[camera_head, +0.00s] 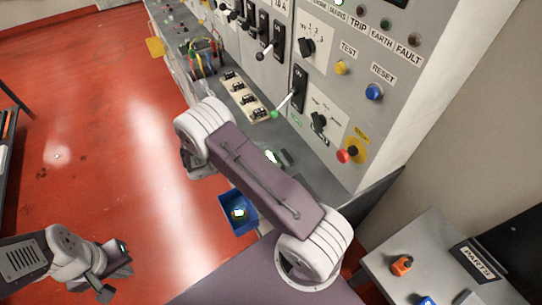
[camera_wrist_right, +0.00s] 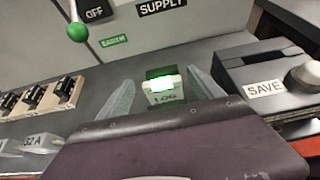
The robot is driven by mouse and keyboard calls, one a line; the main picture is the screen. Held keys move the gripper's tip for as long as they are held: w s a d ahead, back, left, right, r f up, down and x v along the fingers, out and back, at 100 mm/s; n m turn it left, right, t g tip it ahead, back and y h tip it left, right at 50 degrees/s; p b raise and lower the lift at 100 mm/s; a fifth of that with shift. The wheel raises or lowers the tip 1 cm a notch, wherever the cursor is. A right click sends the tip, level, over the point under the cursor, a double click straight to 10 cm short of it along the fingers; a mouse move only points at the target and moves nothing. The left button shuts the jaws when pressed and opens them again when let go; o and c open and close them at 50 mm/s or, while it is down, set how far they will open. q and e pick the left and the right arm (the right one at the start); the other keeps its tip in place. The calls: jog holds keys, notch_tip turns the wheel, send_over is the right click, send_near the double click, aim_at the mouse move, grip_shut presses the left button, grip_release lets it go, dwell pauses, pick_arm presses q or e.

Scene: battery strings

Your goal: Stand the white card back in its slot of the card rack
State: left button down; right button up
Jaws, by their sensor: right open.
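I cannot make out the white card for certain. In the right wrist view a small dark holder with a bright white and green face (camera_wrist_right: 162,83) and a LOG label stands on the grey ledge; I cannot tell whether it is the card rack or holds a card. My right gripper (camera_wrist_right: 160,75) is open, its pale fingers on either side of this holder with gaps between. In the head view part of the holder (camera_head: 272,156) shows beside my right forearm, which hides my right fingers. My left gripper (camera_head: 112,273) is over the red floor at lower left, away from the cabinet.
A blue bin (camera_head: 225,208) with a bright item inside is below my right arm. A dark SAVE device (camera_wrist_right: 265,75) is right of the holder; breakers (camera_wrist_right: 38,98) and a green-tipped lever (camera_wrist_right: 76,30) are left. A grey parts table (camera_head: 435,248) is lower right.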

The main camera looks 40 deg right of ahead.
jog(key=s+b+v, duration=0.1)
jog(key=b+v, duration=0.1)
jog(key=v, duration=0.7)
jog(key=s+a+m+t+y, duration=0.2)
jog(key=s+a+m+y, duration=0.4)
jog(key=s+m+y, duration=0.5)
jog(key=m+y, duration=0.2)
jog(key=m, duration=0.4)
jog(key=shift+r+t+p, duration=0.3)
jog(key=shift+r, duration=0.1)
jog(key=shift+s, duration=0.15)
